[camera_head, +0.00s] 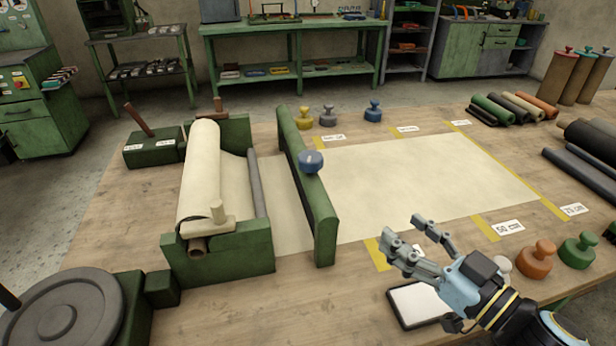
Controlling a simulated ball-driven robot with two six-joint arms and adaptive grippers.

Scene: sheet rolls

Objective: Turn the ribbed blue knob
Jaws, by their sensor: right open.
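The blue knob (311,161) sits on the green cross bar (308,190) of the sheet-roll stand, at the middle of the camera_head view. Its ribs are too small to make out clearly. My right gripper (404,232) is open and empty over the front edge of the sheet, to the right of and nearer than the knob. It is apart from the knob and nothing is between its fingers. My left gripper is not in view.
A cream roll (200,170) lies in a green cradle (220,256) left of the bar, its sheet (420,170) running right under it. Yellow, grey and blue weights (373,110) stand behind. Orange (536,260) and green weights and a tablet (418,304) are near my right arm.

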